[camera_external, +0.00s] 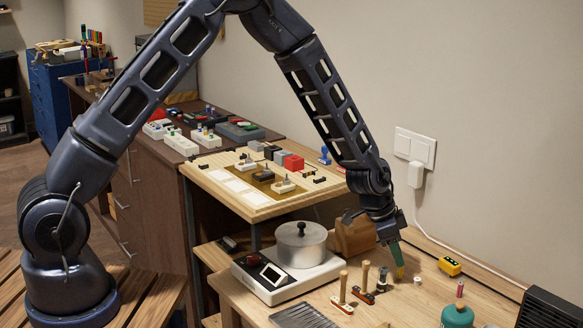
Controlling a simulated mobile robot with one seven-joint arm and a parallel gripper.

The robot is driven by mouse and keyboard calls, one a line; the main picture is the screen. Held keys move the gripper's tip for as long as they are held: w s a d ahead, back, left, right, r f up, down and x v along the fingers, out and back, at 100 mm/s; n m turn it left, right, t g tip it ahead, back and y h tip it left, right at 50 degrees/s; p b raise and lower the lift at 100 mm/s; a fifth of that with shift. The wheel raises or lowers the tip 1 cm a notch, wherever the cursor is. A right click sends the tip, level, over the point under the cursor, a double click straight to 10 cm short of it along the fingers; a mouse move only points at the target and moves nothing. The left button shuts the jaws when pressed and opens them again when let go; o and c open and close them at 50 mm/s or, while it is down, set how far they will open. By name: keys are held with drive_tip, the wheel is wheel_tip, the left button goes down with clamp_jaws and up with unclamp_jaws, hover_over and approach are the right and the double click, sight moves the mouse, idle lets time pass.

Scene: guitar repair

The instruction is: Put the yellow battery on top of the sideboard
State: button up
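My gripper (396,262) points down above the light wooden bench (345,318) at the right. A slim green piece with a yellowish lower end shows at its tip; I cannot tell whether this is a finger or a held thing, or whether the gripper is open. A small yellow block with dark parts (450,266), possibly the yellow battery, lies on the bench to the right of my gripper, apart from it. The dark brown cabinet (160,210) on the left, likely the sideboard, has several pedal-like boxes (181,143) on its top.
A scale with a silver pot (301,245) stands left of my gripper. Upright wooden-handled tools (363,284), a green canister (457,316) and a small red cylinder (460,289) are nearby. A raised wooden board with electronics (255,204) lies between bench and cabinet. A charger cable runs down the wall.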

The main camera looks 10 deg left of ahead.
drive_tip(key=w+a+r+n+t, duration=0.15)
drive_tip(key=w+a+r, duration=0.25)
drive_tip(key=a+r, duration=0.65)
drive_tip(key=w+a+r+n, duration=0.2)
drive_tip(key=w+a+r, duration=0.2)
drive_tip(key=a+r, duration=0.6)
drive_tip(key=a+r+n+t+y, duration=0.1)
drive_tip(key=a+r+n, duration=0.1)
drive_tip(key=a+r, duration=0.45)
drive_tip(key=a+r+n, duration=0.2)
drive_tip(key=a+r, duration=0.2)
drive_tip(key=a, duration=0.5)
drive_tip(key=s+a+r+n+t+y, duration=0.1)
drive_tip(key=s+a+r+n, duration=0.15)
drive_tip(key=a, duration=0.55)
drive_tip(key=s+a+r+n+y, duration=0.15)
drive_tip(key=s+a+r, duration=0.25)
drive_tip(key=a, duration=0.5)
drive_tip(key=s+a+r+n+y, duration=0.1)
drive_tip(key=s+a+n, duration=0.4)
drive_tip(key=s+a, duration=0.6)
drive_tip(key=shift+s+t, duration=0.2)
drive_tip(key=shift+t, duration=0.15)
drive_tip(key=shift+o, duration=0.5)
drive_tip(key=shift+s+a, duration=0.3)
drive_tip(key=shift+a, duration=0.05)
drive_tip(key=shift+w, duration=0.1)
